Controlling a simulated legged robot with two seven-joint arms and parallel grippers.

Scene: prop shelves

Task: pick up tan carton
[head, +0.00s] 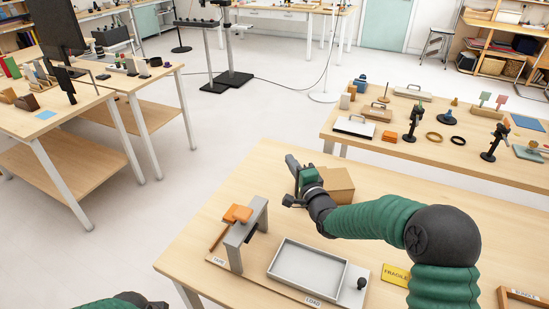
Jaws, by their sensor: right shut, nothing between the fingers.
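The tan carton (338,184) is a plain closed box on the near wooden table, close to its far edge. My right gripper (291,161) is in front of and to the left of the carton in the head view, with its wrist over the carton's near left part. It is shut and empty. Whether it touches the carton cannot be told. The carton's left and lower parts are hidden behind the gripper and wrist. Only a piece of my left arm shows at the bottom left edge; its gripper fingers are out of the picture.
On the near table (205,232) stand a grey tape stand (246,236) with orange parts, a shallow grey tray (308,270) and a yellow FRAGILE card (396,275). A wooden frame (520,300) lies at right. The table behind (465,165) carries several small props.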

